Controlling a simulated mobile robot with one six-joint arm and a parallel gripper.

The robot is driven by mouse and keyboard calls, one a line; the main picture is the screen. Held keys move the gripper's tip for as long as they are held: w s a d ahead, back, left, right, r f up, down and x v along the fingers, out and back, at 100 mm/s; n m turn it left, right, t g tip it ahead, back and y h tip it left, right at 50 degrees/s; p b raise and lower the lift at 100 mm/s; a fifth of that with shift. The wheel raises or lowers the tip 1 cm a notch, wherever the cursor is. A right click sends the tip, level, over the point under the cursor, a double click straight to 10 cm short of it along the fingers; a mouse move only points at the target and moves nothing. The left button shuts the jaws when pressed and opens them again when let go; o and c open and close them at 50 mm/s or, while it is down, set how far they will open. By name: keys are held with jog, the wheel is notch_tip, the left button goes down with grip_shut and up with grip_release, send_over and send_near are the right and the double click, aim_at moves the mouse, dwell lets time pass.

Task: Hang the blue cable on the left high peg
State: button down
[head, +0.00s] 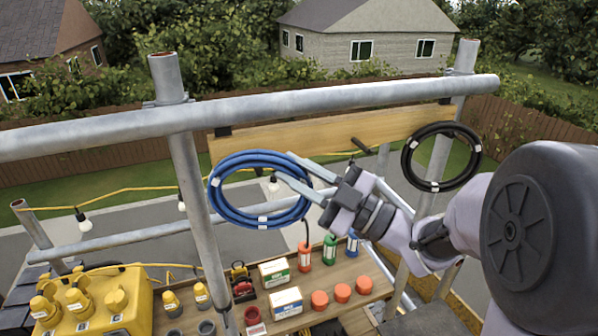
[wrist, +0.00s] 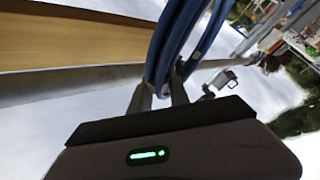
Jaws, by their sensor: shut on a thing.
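The blue cable (head: 222,207) is a coil with white ties, in front of the left part of a wooden board (head: 330,133). My gripper (head: 286,167) is shut on the coil's upper right side. In the wrist view the blue cable (wrist: 167,45) runs up from between the fingers of my gripper (wrist: 160,95). A dark peg (head: 360,146) sticks out from the board to the right of my gripper. No left high peg can be made out; the coil covers part of the board there. I cannot tell whether the coil touches a peg.
A black cable coil (head: 408,165) hangs at the board's right end. A scaffold rail (head: 330,101) crosses above, with an upright (head: 190,180) left of the blue coil. Below is a shelf (head: 345,268) with bottles, boxes and cups. A yellow case (head: 125,305) stands lower left.

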jog(key=shift+w+a, duration=0.1)
jog(key=shift+w, duration=0.25)
jog(key=b, duration=0.1)
jog(key=w+f+b, duration=0.1)
jog(key=shift+w+a+f+b, duration=0.2)
jog(key=shift+w+f+b, duration=0.1)
jog(key=shift+b, duration=0.1)
jog(key=c, duration=1.2)
grip_release()
jog(key=shift+o, duration=0.2)
